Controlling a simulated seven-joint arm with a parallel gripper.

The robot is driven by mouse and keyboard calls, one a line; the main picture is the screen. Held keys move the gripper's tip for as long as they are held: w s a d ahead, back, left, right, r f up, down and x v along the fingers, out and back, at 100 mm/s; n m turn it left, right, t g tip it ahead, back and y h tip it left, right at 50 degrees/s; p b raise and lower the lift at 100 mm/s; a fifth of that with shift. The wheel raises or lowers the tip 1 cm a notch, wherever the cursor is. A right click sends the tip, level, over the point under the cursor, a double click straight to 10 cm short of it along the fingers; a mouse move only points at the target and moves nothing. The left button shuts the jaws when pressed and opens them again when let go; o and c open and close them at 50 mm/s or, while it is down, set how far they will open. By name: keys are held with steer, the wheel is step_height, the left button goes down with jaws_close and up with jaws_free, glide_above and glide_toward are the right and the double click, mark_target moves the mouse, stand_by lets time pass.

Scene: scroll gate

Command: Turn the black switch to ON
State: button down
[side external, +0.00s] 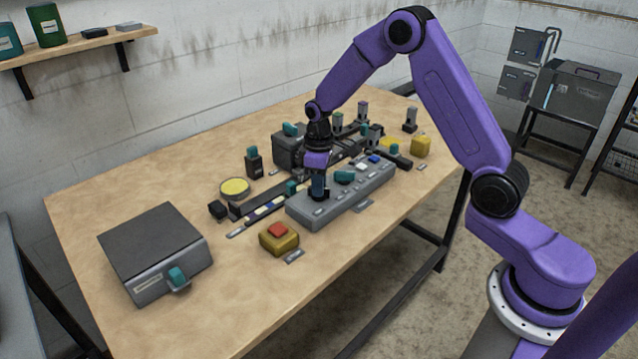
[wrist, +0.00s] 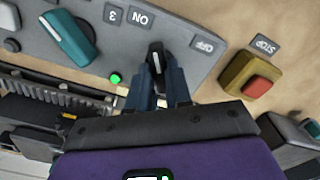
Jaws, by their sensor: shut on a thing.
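The black switch (wrist: 156,56) sits on the grey control panel (wrist: 204,13) between an ON label (wrist: 140,18) and an OFF label (wrist: 207,44). In the wrist view its visible end points up in the picture, between the two labels. My gripper (wrist: 158,72) is shut on the black switch, with a dark blue finger on each side. In the side view my gripper (side external: 319,192) is down at the near-left end of the panel (side external: 335,205). The fingers hide part of the switch. A green light (wrist: 115,78) shows beside it.
A teal knob (wrist: 68,37) is on the same panel. A yellow block with a red button (side external: 278,236) stands close by, next to a STOP label (wrist: 264,44). A grey box (side external: 155,250) stands at the table's left.

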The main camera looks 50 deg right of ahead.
steer(key=shift+n, duration=1.1)
steer(key=shift+w, duration=0.1)
steer(key=c, duration=1)
jaws_free()
steer(key=shift+c, duration=0.2)
steer(key=shift+r, duration=0.1)
step_height(320, 180, up, 17)
steer(key=shift+r, duration=0.2)
steer(key=shift+a, duration=0.1)
